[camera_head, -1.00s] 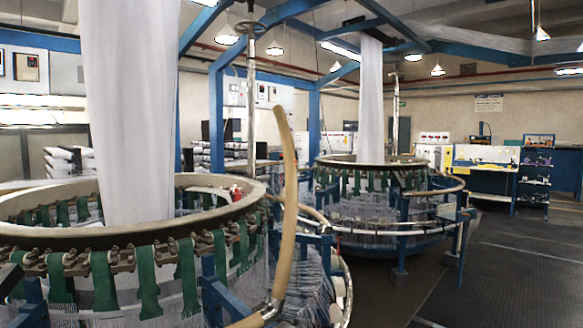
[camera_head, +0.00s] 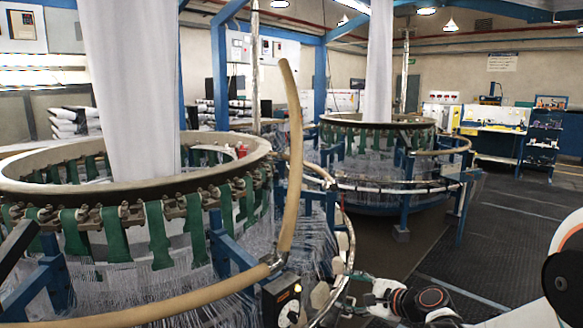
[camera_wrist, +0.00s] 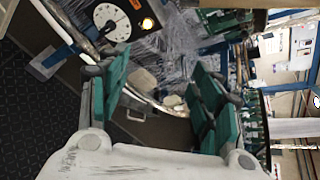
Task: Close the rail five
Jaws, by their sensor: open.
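A beige rail section (camera_head: 291,150) stands raised, nearly upright, at the right of the near loom in the head view. Its lower end is at a joint beside a lower beige rail (camera_head: 190,302) that runs around the loom's front. No number shows on either rail. My gripper (camera_head: 350,292) is low and right of the raised rail, beside the loom's metal hoop, apart from the rail. In the wrist view my gripper (camera_wrist: 165,98) has its two green-padded fingers spread wide with nothing held between them. The raised rail is not clearly seen there.
A black control box with a white dial (camera_head: 284,302) sits by the rail joint, and its dial (camera_wrist: 113,22) shows in the wrist view. The hoop (camera_head: 347,245) with pale blocks curves beside my gripper. A second loom (camera_head: 378,125) stands behind. Dark floor (camera_head: 500,240) is clear at right.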

